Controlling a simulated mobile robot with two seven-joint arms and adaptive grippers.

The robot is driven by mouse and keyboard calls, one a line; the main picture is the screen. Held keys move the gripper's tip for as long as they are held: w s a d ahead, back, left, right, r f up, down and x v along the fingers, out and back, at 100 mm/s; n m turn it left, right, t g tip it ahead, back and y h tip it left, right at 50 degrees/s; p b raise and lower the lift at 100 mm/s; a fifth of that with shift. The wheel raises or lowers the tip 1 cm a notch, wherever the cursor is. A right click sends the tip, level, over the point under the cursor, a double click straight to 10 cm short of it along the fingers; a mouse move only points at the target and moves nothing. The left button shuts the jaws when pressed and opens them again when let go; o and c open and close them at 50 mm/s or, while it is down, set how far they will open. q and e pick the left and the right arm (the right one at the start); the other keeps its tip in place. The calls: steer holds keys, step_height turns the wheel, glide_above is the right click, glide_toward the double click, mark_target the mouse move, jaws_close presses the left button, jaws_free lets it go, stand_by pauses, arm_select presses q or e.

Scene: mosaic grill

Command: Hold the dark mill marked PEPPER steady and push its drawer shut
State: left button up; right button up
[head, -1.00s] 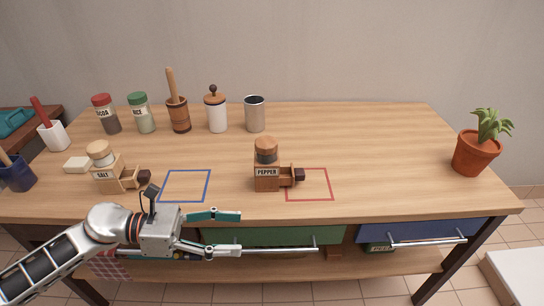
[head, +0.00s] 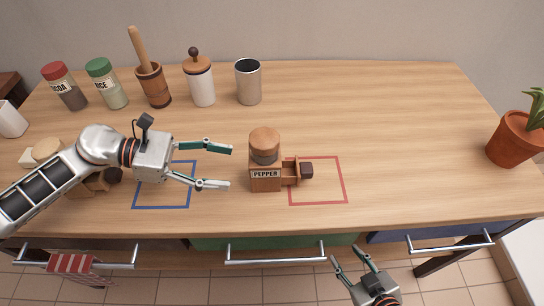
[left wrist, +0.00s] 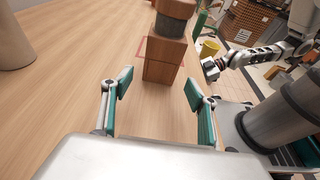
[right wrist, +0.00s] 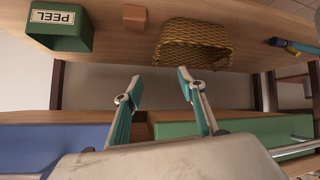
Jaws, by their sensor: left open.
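The dark PEPPER mill (head: 265,163) stands upright on the table in the head view. Its drawer (head: 291,172) sticks out to the right, with a dark knob (head: 307,171) over the red square outline. My left gripper (head: 230,167) is open just left of the mill, fingers pointing at it but apart from it. In the left wrist view the mill body (left wrist: 162,62) lies just ahead of the open fingers; its drawer is hidden there.
Jars, a mortar and a steel cup (head: 248,82) stand along the back. A plant pot (head: 517,140) is at the right. My left arm partly covers the SALT mill. Drawers with bar handles (head: 275,256) line the front.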

arm_select(q)
glide_toward(284, 175)
steer(key=shift+p+x, duration=0.4)
steer(key=shift+x, duration=0.75)
steer(key=shift+d+f, duration=0.2)
steer(key=shift+d, duration=0.75)
steer(key=shift+f, duration=0.1)
steer(key=c, duration=1.2)
